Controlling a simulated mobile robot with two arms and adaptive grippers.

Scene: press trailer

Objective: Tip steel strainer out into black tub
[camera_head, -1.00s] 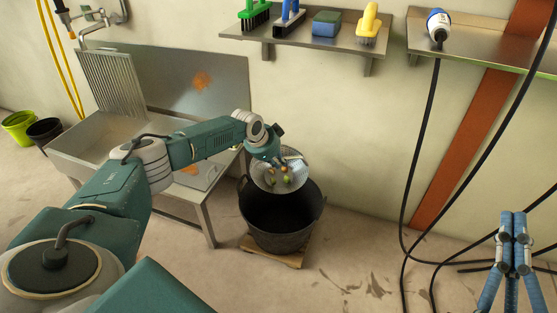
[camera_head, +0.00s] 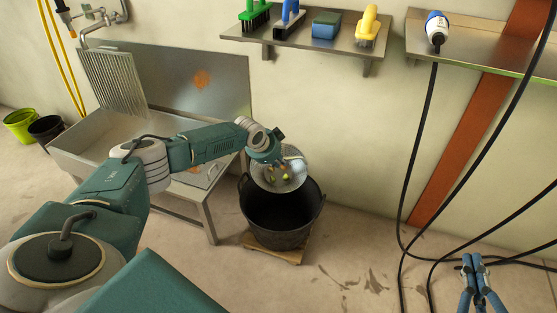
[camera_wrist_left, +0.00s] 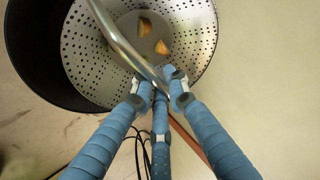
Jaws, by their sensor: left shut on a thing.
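My left gripper (camera_head: 272,158) is shut on the metal handle of the steel strainer (camera_head: 294,180). The left wrist view shows its fingers (camera_wrist_left: 158,88) closed around this bar. The strainer is a round perforated bowl (camera_wrist_left: 85,60), held tilted above the back part of the black tub (camera_head: 257,210). A few small yellow-green and orange-brown food scraps (camera_head: 285,178) show in it; two pieces (camera_wrist_left: 145,27) are clear in the wrist view. The tub's visible inside looks dark and empty. My right gripper (camera_head: 472,259) is at the lower right, apart from everything; its opening is unclear.
The tub stands on a wooden base (camera_head: 285,253). A steel sink (camera_head: 85,150) is at the left. A wall shelf (camera_head: 295,35) above holds brushes and a sponge. Black cables (camera_head: 418,170) hang at the right.

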